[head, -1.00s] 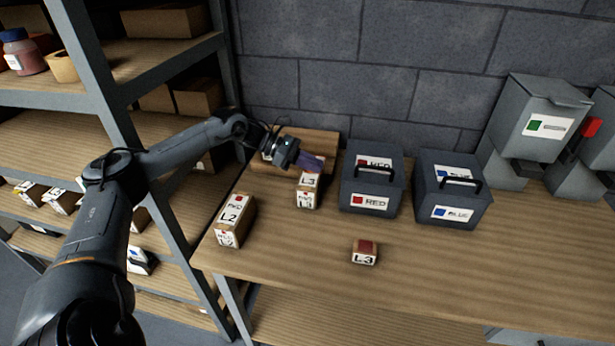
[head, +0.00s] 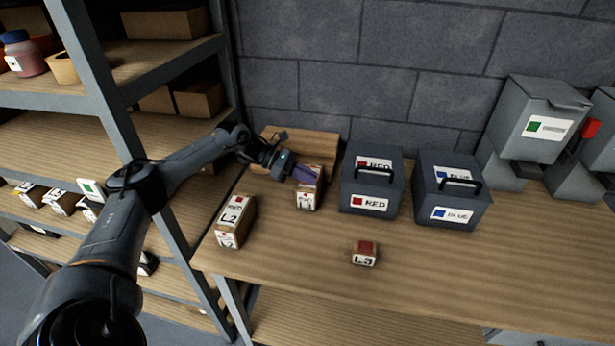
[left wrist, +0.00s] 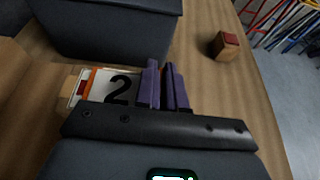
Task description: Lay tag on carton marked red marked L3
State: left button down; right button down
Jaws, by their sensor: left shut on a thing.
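My left gripper (head: 304,175) has purple fingers and is shut over the top of a tan carton (head: 309,197) beside the red-labelled case. In the left wrist view, the fingers (left wrist: 166,86) are closed at the edge of a white tag with a black 2 and an orange stripe (left wrist: 112,87). A carton with a red mark lies close below it, so I cannot tell whether they touch. The gripper hides most of this carton's top. A second carton (head: 235,222) at the left reads RED and L2. A small block (head: 364,253) with a red top reads L3. My right gripper is not in view.
A dark case labelled RED (head: 371,182) stands just right of the carton, and one labelled BLUE (head: 452,192) stands beyond it. A wooden box (head: 300,146) is behind the gripper. Shelving (head: 110,98) stands at the left. The table's front right is clear.

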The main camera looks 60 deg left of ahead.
pick_arm(q)
jog(key=shift+f, duration=0.1)
jog(key=c, duration=1.2)
grip_release()
jog(key=shift+s+a+r, duration=0.15)
jog(key=shift+a+r, duration=0.1)
jog(key=shift+v, duration=2.45)
